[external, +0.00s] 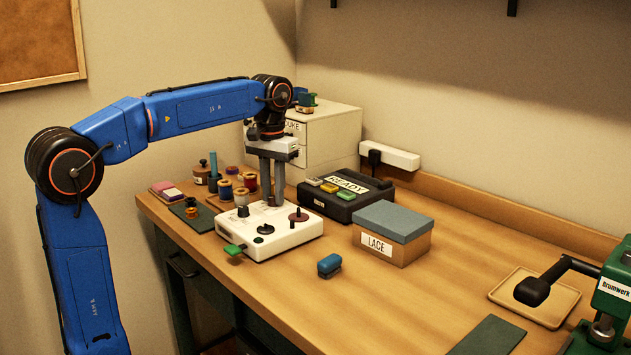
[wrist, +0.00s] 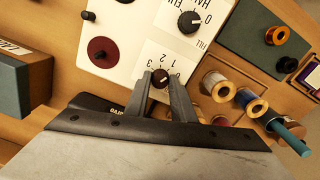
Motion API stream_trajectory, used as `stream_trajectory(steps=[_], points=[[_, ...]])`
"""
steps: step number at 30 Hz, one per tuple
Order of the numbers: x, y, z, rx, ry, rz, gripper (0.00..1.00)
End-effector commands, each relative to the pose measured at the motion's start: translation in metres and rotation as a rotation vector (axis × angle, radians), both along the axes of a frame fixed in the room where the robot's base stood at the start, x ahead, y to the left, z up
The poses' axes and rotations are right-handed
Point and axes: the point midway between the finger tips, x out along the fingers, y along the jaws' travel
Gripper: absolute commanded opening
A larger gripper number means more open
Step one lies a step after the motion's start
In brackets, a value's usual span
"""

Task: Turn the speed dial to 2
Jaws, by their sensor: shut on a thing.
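The white machine box (external: 280,235) stands on the table and carries several knobs. My gripper (external: 272,204) points straight down over its back part. In the wrist view, its fingers (wrist: 161,82) are shut on a small dark brown dial (wrist: 160,78), one finger on each side. Printed numbers, including a 3, show on the white panel around this dial. The fingers hide part of the scale, and I cannot tell which number its mark points at. Its name is not readable.
A black knob (wrist: 189,21) marked 0 and a dark red disc (wrist: 102,52) sit on the same panel. Thread spools (wrist: 217,86) stand close beside it. A black READY box (external: 345,194) is behind, and the LACE box (external: 393,234) is to the right.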

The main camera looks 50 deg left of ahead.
Motion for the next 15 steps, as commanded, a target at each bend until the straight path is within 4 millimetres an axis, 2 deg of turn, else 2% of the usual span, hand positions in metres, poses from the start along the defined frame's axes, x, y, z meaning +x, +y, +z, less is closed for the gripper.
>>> stream_trajectory(steps=[15], points=[[0.0002, 0.0001, 0.0001, 0.0, -0.001, 0.487, 0.0]])
